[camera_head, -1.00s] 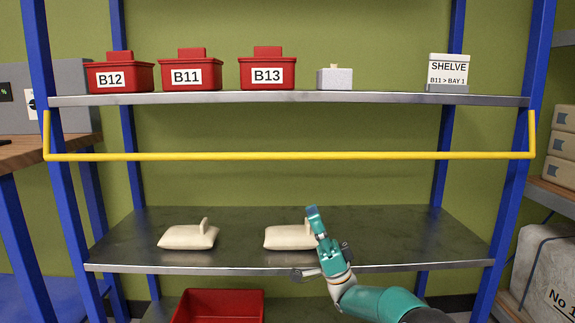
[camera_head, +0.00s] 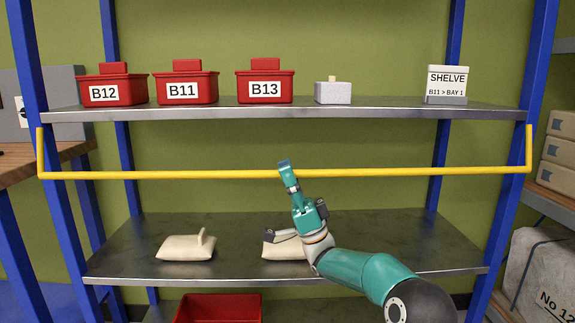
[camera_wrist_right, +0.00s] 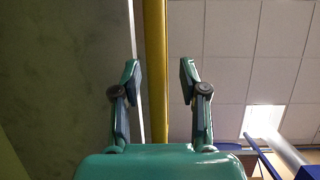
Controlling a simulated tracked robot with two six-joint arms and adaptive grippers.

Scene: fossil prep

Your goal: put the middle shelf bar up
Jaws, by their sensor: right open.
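The yellow middle shelf bar (camera_head: 410,173) runs level across the rack, below the front edge of the upper shelf (camera_head: 380,113). Its short end arms rise to the blue posts at both sides. My right gripper (camera_head: 287,172) is up at the bar, its fingertip overlapping it left of the middle. In the right wrist view the bar (camera_wrist_right: 155,60) passes between the two spread fingers of my right gripper (camera_wrist_right: 160,75). A gap shows on each side; I cannot tell how deep the bar sits. My left gripper is not in view.
The upper shelf holds red bins B12 (camera_head: 113,91), B11 (camera_head: 187,88) and B13 (camera_head: 265,86), a pale block (camera_head: 332,93) and a sign (camera_head: 446,84). Two cream bags (camera_head: 187,248) lie on the lower shelf (camera_head: 370,240); my arm partly hides one. A red bin (camera_head: 218,309) stands below.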

